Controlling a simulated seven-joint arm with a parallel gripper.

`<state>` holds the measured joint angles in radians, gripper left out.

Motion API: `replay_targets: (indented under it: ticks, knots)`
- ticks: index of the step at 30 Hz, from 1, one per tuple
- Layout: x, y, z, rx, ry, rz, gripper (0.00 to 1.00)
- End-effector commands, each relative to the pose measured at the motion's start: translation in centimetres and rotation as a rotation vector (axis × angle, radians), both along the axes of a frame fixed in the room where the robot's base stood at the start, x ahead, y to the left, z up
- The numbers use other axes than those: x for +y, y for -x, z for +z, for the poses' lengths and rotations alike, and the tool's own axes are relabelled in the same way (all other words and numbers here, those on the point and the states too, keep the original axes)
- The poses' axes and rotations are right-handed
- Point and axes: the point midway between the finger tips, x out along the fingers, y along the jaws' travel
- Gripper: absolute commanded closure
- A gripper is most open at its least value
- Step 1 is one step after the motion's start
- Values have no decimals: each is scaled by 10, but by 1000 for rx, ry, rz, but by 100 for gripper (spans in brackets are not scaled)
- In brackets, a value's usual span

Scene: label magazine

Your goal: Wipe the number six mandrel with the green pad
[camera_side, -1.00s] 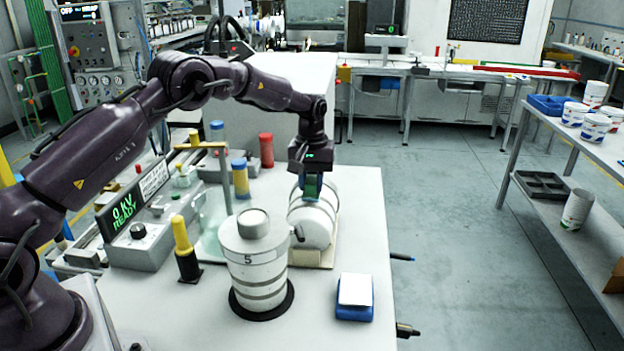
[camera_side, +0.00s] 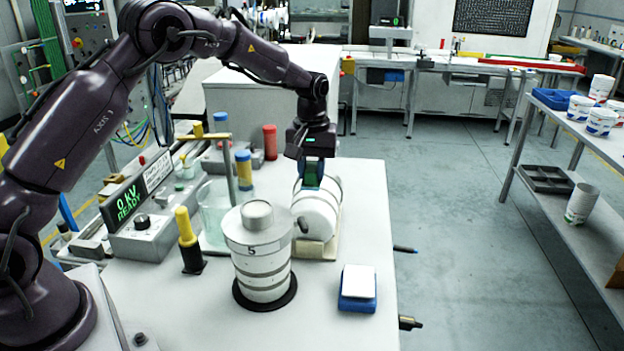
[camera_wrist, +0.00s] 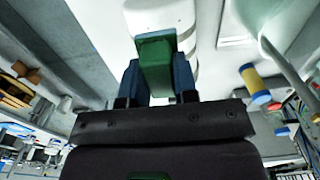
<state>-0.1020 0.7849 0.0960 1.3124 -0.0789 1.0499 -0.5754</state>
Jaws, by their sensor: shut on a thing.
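My gripper (camera_side: 311,178) is shut on the green pad (camera_wrist: 155,65), which sits between its blue fingers in the wrist view. The pad is at the top of a white banded cylinder (camera_side: 316,217) lying on its side in a cream cradle (camera_side: 328,247). It seems to touch the cylinder, but I cannot be sure. The cylinder also shows in the wrist view (camera_wrist: 158,17). No number is readable on it. A second white cylinder (camera_side: 260,262), marked 5, stands upright on a black disc in front and to the left.
A blue block with a white top (camera_side: 357,287) lies at the right front of the white table (camera_side: 352,205). A clear beaker (camera_side: 214,215), a yellow-handled tool (camera_side: 187,240) and a control box reading 0 kV READY (camera_side: 150,222) stand at left. Yellow (camera_side: 243,170) and red (camera_side: 270,141) cylinders stand behind.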

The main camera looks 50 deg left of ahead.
Motion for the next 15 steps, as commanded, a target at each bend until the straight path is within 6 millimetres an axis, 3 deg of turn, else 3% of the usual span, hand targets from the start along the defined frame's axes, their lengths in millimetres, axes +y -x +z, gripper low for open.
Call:
replay_targets:
  ticks: [9,15]
  knots:
    - [0,-1,30,-4,-1,-1,95]
    - [0,0,40,-2,-1,0,95]
